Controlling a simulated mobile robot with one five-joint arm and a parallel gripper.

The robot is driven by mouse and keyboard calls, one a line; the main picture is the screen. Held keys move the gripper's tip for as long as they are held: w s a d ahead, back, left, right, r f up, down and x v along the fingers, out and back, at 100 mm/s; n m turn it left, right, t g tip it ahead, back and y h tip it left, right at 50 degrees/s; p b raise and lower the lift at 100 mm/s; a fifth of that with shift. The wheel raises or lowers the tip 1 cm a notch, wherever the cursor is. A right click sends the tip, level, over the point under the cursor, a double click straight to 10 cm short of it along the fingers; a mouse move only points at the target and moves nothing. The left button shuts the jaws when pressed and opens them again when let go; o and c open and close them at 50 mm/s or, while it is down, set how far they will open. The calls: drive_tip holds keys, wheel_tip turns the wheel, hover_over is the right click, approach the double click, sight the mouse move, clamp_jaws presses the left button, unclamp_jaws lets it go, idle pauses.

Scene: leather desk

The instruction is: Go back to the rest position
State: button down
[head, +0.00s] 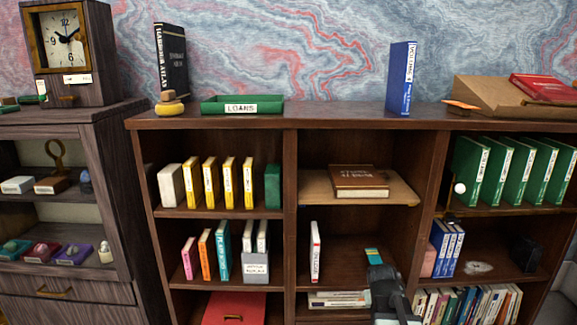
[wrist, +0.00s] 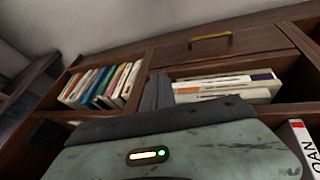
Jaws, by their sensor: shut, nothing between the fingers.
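My gripper (head: 374,257) is in front of the lower middle compartment of the bookcase in the head view. It is shut and empty. In the wrist view its dark fingers (wrist: 158,92) are together above the grey-green gripper body, which carries a small lit indicator. The same kind of white spine (wrist: 302,145) shows at the right edge of the wrist view. My arm enters from the bottom of the head view.
The wooden bookcase (head: 290,172) has several compartments with books. A brown book (head: 358,181) lies on a board above my gripper. Flat books (head: 338,299) lie below it. A blue book (head: 401,78) and a green LOANS tray (head: 242,105) stand on top. A clock (head: 62,42) is at left.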

drive_tip(key=s+a+r+n+g+y+p, duration=0.1)
drive_tip(key=s+a+r+g+y+p, duration=0.15)
drive_tip(key=s+a, duration=0.45)
drive_tip(key=s+a+r+n+g+y+p, duration=0.1)
drive_tip(key=s+a+g+p, duration=0.2)
drive_tip(key=a, duration=0.7)
wheel_tip(320, 180, up, 35)
drive_tip(key=t+p, duration=0.1)
drive_tip(key=p, duration=3.3)
drive_tip(key=shift+s+p, duration=0.2)
drive_tip(key=shift+p, duration=0.1)
